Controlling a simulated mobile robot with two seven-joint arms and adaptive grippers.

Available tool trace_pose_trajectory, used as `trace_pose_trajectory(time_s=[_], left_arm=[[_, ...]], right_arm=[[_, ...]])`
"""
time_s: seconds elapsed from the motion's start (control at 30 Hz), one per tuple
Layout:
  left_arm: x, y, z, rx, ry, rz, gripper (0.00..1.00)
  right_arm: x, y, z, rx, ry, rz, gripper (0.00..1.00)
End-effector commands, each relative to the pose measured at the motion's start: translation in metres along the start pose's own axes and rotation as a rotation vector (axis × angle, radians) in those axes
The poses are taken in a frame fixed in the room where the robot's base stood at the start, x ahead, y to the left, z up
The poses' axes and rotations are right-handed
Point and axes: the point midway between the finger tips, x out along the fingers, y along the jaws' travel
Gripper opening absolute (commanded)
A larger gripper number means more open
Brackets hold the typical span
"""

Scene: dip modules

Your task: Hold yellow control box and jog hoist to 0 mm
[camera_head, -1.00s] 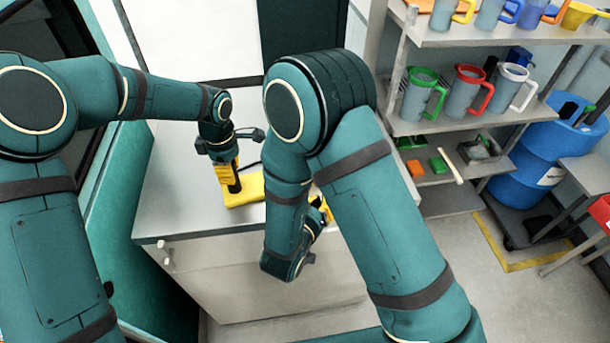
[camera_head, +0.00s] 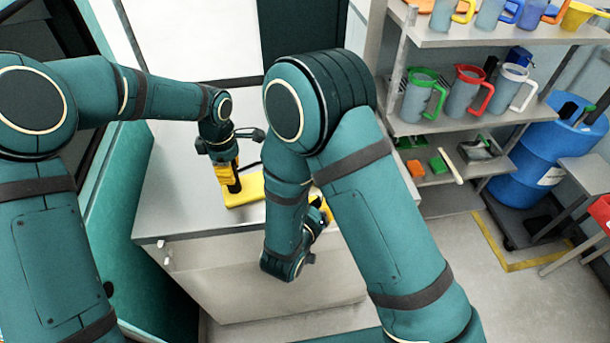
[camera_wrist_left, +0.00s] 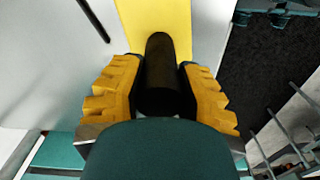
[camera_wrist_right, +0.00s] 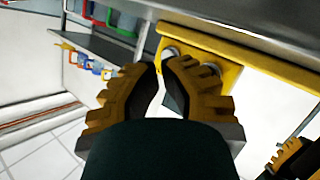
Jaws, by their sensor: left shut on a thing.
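The yellow control box (camera_head: 249,189) lies on the grey bench top. My left gripper (camera_head: 229,177) reaches down to it from above. In the left wrist view, my left gripper's yellow fingers (camera_wrist_left: 160,85) are shut around a black cylindrical handle (camera_wrist_left: 159,70) standing out from the box's yellow face (camera_wrist_left: 200,25). In the right wrist view, my right gripper (camera_wrist_right: 162,68) has its fingertips nearly together, with nothing seen between them. They are close to a yellow edge with round pale buttons (camera_wrist_right: 170,53); contact is unclear. My right arm hides most of that gripper in the head view. No hoist reading is legible.
The grey bench (camera_head: 185,212) has bare top left of the box. A shelf rack (camera_head: 470,128) with colored jugs stands on the right, beside a blue drum (camera_head: 535,150). A white panel (camera_head: 190,40) rises behind the bench. The floor at right is partly open.

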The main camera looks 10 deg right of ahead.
Motion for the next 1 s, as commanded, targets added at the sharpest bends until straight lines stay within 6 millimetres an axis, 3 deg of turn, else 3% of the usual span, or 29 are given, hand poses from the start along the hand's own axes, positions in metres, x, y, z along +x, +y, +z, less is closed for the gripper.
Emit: trace_pose_trajectory(time_s=[0.4, 0.43, 0.47, 0.73, 1.0], left_arm=[[0.000, 0.000, 0.000, 0.000, 0.000, 0.000, 0.02], [0.000, 0.000, 0.000, 0.000, 0.000, 0.000, 0.02], [0.000, 0.000, 0.000, 0.000, 0.000, 0.000, 0.02], [0.000, 0.000, 0.000, 0.000, 0.000, 0.000, 0.02], [0.000, 0.000, 0.000, 0.000, 0.000, 0.000, 0.02]], right_arm=[[0.000, 0.000, 0.000, 0.000, 0.000, 0.000, 0.00], [0.000, 0.000, 0.000, 0.000, 0.000, 0.000, 0.05], [0.000, 0.000, 0.000, 0.000, 0.000, 0.000, 0.00], [-0.017, 0.019, 0.016, -0.012, 0.013, -0.027, 0.00], [-0.018, 0.020, 0.017, -0.010, 0.015, -0.028, 0.00]])
